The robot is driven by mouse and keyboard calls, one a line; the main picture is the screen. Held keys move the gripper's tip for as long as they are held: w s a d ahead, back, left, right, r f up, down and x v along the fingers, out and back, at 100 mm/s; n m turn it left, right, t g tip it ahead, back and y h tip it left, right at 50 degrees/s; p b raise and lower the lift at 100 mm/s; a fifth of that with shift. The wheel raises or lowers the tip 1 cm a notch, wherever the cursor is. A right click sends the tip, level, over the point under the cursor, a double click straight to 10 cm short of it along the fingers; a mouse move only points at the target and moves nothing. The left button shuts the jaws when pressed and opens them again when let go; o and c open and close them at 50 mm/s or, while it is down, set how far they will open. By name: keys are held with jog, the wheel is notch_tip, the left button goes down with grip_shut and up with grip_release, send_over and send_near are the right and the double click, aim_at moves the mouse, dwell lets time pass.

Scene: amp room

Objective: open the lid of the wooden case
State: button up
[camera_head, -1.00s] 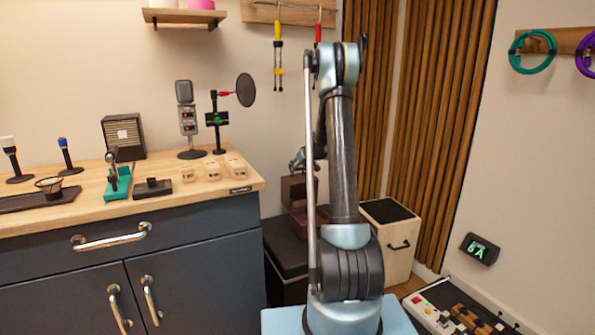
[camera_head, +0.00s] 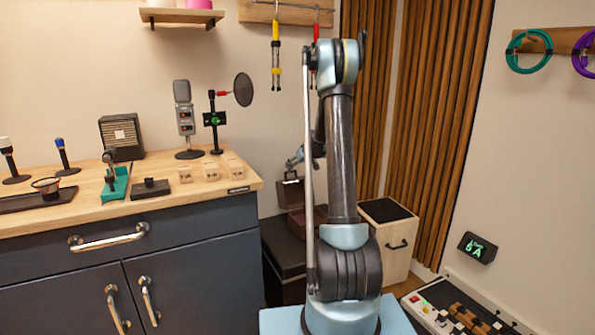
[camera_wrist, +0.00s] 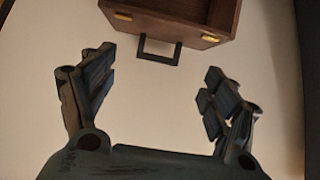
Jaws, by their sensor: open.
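The dark brown wooden case (camera_head: 296,222) is at the back, beside the cabinet, partly hidden behind my arm. An upper brown part (camera_head: 290,194) stands above the lower part and looks like its raised lid. The wrist view shows a hollow, rimmed brown part of the case (camera_wrist: 182,18) with brass latches and a black handle (camera_wrist: 158,51). My gripper (camera_wrist: 157,82) is open and empty, its fingers spread on either side below the handle, apart from it. In the head view my gripper (camera_head: 293,161) is small, just above the upper brown part.
A wooden-topped cabinet (camera_head: 190,245) with microphones and small blocks stands at left. A dark trunk (camera_head: 283,250) lies behind my arm. A light wooden box (camera_head: 398,245) stands to the right, and a pedalboard (camera_head: 460,310) lies on the floor.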

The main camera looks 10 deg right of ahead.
jog(key=v, duration=1)
jog(key=shift+s+r, duration=0.2)
jog(key=shift+r, duration=0.05)
